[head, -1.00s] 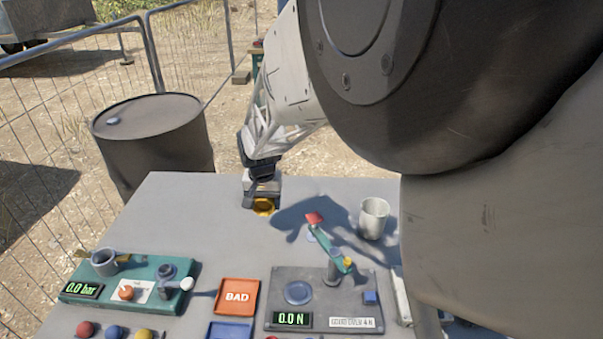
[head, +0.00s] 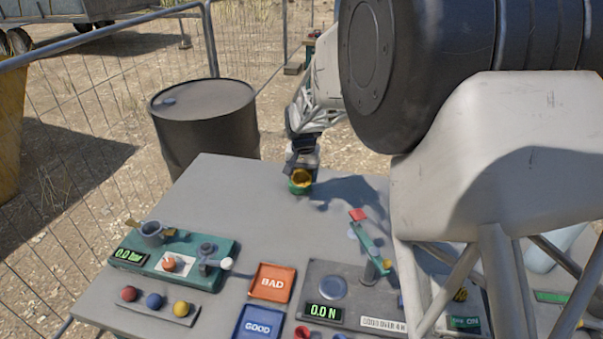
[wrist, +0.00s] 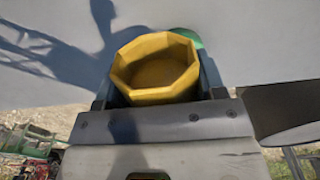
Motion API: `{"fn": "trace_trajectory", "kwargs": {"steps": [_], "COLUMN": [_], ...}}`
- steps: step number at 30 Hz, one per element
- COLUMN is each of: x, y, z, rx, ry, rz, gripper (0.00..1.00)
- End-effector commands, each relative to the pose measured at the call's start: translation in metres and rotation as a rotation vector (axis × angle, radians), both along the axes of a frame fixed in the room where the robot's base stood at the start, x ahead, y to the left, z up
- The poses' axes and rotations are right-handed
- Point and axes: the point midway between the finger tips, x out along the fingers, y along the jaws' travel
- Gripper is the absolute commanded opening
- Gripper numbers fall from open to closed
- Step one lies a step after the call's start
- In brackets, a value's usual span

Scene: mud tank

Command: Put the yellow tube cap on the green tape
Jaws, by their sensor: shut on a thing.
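The yellow tube cap (head: 301,176) is an octagonal ring-shaped cap with its hollow facing the wrist camera. My gripper (head: 302,168) is shut on it at the far edge of the grey table; in the wrist view the cap (wrist: 155,68) sits between the two dark fingers. The green tape (head: 300,190) shows just below the cap in the head view, mostly hidden by it. In the wrist view a green edge of the tape (wrist: 188,37) shows behind the cap. I cannot tell whether cap and tape touch.
The grey table (head: 215,190) is clear around the gripper. Nearer stand a green gauge panel (head: 205,275), red BAD tray (head: 271,282), blue GOOD tray (head: 258,323) and a force-gauge plate (head: 345,268) with a tilted lever. A dark drum (head: 205,120) stands beyond the table.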

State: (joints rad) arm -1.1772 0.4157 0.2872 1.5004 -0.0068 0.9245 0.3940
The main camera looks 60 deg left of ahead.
Motion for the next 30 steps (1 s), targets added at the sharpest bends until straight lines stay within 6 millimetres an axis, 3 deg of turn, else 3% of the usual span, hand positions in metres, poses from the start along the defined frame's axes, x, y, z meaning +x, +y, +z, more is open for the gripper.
{"fn": "trace_trajectory", "kwargs": {"steps": [15, 30], "x": [0.022, 0.024], "y": [0.05, 0.054], "z": [-0.006, -0.007], "rx": [0.0, 0.0], "ry": [0.0, 0.0], "rz": [0.0, 0.0], "gripper": [0.4, 0.4]}}
